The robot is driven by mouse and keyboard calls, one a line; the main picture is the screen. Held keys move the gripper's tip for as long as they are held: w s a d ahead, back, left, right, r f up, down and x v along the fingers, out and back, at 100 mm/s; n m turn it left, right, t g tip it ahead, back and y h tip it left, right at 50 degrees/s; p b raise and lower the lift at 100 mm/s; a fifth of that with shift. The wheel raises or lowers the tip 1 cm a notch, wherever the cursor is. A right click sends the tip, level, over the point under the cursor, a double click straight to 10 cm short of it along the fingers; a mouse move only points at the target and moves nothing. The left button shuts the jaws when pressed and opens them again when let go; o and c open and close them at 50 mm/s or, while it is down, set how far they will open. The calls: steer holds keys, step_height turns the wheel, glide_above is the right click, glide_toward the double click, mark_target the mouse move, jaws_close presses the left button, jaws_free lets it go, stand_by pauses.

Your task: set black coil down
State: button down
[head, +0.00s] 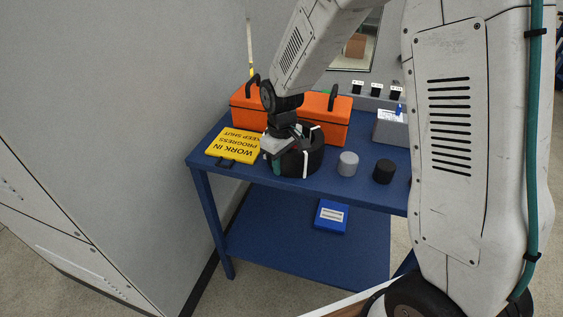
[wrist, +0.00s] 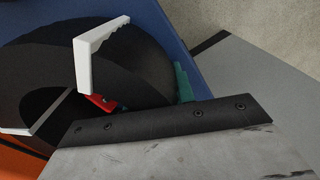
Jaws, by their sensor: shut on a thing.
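The black coil (head: 308,158) is a thick black ring with white ties, at the top of the blue table (head: 330,183) near its front left part. My gripper (head: 280,150) is over the coil's left side and shut on it. In the wrist view the coil (wrist: 150,65) fills the upper left, with a white tie across it and the blue table top beyond. I cannot tell whether the coil's underside touches the table. The fingertips are mostly hidden by the gripper body and the coil.
A yellow sign (head: 232,146) lies left of the coil. Orange toolboxes (head: 325,115) stand behind it. A grey cylinder (head: 348,164) and a black cylinder (head: 384,171) stand to its right. A blue box (head: 331,216) is on the lower shelf. A grey wall is at left.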

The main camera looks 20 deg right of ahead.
steer(key=c, duration=1.5)
jaws_free()
steer(key=shift+o, duration=0.2)
